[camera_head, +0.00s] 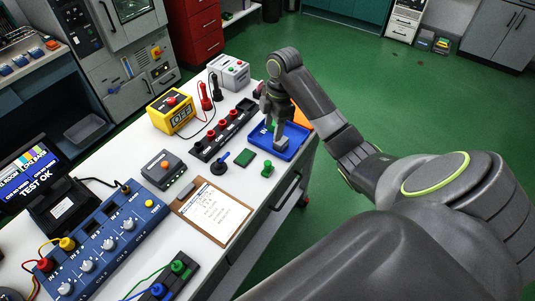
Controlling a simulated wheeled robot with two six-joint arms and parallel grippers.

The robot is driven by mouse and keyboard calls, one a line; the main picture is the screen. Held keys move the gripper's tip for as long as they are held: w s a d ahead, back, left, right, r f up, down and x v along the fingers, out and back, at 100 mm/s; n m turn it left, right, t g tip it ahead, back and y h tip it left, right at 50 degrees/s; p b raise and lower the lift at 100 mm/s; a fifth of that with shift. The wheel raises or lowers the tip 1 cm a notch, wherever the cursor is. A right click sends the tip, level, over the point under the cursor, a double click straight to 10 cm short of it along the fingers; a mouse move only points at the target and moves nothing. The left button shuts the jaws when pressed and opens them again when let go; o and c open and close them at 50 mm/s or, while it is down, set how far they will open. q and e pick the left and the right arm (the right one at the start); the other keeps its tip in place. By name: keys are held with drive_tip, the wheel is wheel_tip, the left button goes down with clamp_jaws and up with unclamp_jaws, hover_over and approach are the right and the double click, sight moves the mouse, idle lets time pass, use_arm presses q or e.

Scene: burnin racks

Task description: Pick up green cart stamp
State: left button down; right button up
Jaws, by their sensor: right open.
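A small green stamp-like piece (267,168) stands on the white cart top near its right edge, just in front of the blue tray. A flat dark green pad (244,158) lies to its left. I take the small green piece for the green cart stamp. My right gripper (276,122) points down over the blue tray (296,150), behind the green piece and apart from it. Its jaws are open. A grey block-like shape (281,139) shows just below the jaws; I cannot tell if they touch. My left gripper is out of view.
A clipboard (213,210), a dark blue knobbed piece (223,160), a grey button box (163,170), a black rack with red pieces (223,130) and a yellow meter (172,112) crowd the top. Bare white surface surrounds the green piece. Green floor lies beyond the edge.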

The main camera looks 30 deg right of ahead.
drive_tip(key=b, duration=1.1)
approach(268, 162)
drive_tip(key=f, duration=0.5)
drive_tip(key=shift+w+a, duration=0.15)
drive_tip(key=shift+a, duration=0.25)
drive_tip(key=shift+a+f+b, duration=0.1)
drive_tip(key=shift+f+b, duration=0.35)
drive_tip(key=shift+f, duration=0.25)
wheel_tip(268, 162, down, 2)
drive_tip(key=shift+f+b, duration=0.1)
drive_tip(key=shift+b, duration=0.75)
drive_tip(key=shift+a+f, duration=0.2)
drive_tip(key=shift+f, duration=0.85)
clamp_jaws()
drive_tip(key=shift+r, duration=0.2)
